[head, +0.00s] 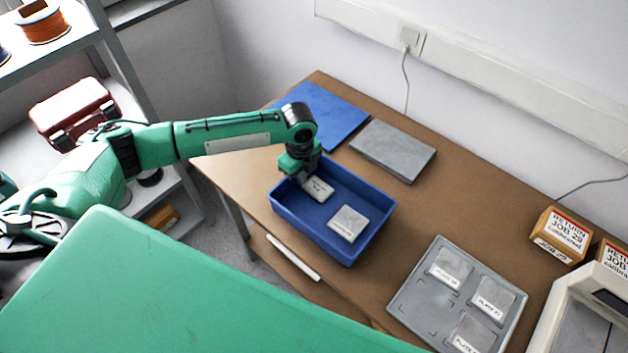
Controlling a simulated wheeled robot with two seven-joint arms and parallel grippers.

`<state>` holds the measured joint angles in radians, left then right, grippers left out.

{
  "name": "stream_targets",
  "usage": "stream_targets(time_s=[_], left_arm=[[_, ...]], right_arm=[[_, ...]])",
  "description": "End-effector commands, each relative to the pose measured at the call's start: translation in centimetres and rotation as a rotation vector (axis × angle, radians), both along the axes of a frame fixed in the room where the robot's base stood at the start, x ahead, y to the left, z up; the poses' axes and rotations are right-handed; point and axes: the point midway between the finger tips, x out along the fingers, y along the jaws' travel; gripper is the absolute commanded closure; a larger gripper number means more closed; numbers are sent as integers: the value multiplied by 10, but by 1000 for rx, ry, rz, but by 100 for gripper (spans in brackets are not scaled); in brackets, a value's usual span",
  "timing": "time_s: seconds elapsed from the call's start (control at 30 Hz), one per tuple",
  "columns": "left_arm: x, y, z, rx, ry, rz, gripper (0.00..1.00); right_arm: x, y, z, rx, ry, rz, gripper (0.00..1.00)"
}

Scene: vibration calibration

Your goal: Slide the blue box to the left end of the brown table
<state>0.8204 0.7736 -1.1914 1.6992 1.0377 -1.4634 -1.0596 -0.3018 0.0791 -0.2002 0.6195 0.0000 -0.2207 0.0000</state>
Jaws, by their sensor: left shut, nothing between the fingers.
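The blue box (343,254) is an open tray on the brown table (452,208), near its front edge and left of the middle. Two small light grey labelled blocks lie in it: one block (348,223) in the right part and another block (318,188) in the back left part. My left gripper (306,181) points down at the box's back left corner, by the second block. It is shut with nothing held; its fingertips are partly hidden, and I cannot tell if they touch the box wall. My right gripper is not in view.
A blue mat (322,112) lies at the table's left end, with a grey slab (393,149) beside it. A grey tray (408,298) with several labelled blocks lies to the right. Labelled cartons (561,236) stand further right. A shelf with a red case (72,108) stands left.

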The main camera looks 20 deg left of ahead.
Motion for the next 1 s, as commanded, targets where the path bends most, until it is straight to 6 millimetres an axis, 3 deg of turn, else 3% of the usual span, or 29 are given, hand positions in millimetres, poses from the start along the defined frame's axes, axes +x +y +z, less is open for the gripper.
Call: stream_targets(time_s=[0.1, 0.43, 0.8, 1.0], left_arm=[[13, 38, 4, 4, 1, 9, 100], [46, 132, 1, 3, 0, 8, 100], [83, 234, -3, 2, -3, 7, 100], [95, 269, -1, 1, -3, 5, 100]], right_arm=[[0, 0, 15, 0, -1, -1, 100], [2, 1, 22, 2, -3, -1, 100], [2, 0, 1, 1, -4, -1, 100], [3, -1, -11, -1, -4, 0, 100]])
